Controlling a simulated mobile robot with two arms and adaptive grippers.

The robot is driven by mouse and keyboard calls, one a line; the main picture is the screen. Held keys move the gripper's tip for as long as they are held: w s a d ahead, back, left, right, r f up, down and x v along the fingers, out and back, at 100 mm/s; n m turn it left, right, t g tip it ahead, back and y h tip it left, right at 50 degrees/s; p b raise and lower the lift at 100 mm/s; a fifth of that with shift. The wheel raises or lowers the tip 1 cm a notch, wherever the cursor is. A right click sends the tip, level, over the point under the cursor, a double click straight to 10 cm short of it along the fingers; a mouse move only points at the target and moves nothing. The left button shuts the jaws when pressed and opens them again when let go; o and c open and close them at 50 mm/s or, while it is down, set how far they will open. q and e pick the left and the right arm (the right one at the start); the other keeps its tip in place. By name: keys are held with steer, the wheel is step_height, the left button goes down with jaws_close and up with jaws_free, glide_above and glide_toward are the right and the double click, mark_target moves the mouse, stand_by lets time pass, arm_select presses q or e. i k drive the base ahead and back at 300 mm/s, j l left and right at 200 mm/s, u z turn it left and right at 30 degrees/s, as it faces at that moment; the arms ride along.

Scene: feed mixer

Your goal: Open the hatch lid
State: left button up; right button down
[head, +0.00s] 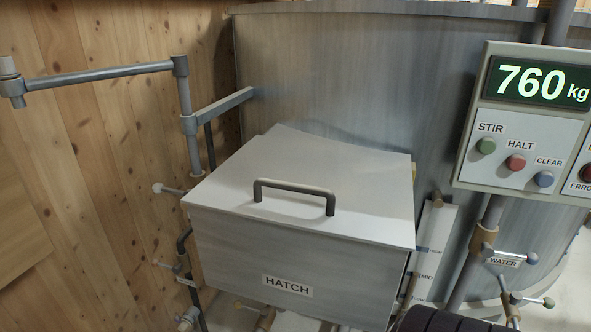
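The hatch lid (235,188) is a flat grey metal cover with a dark bar handle (295,189) on top. It lies shut on the hatch box (225,250), whose front wall carries a "HATCH" label (287,286). The box stands out from the large grey mixer drum (340,70). Nothing touches the handle. Neither of my grippers is in view.
A control panel (520,123) reading 760 kg, with STIR, HALT and CLEAR buttons, stands at right. A pipe with a swing arm (100,76) stands left of the box. Small valves (503,262) sit lower right. Space above the lid is clear.

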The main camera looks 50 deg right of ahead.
mark_target(355, 194)
steer(key=j+z, duration=0.1)
steer(key=z, duration=1.6)
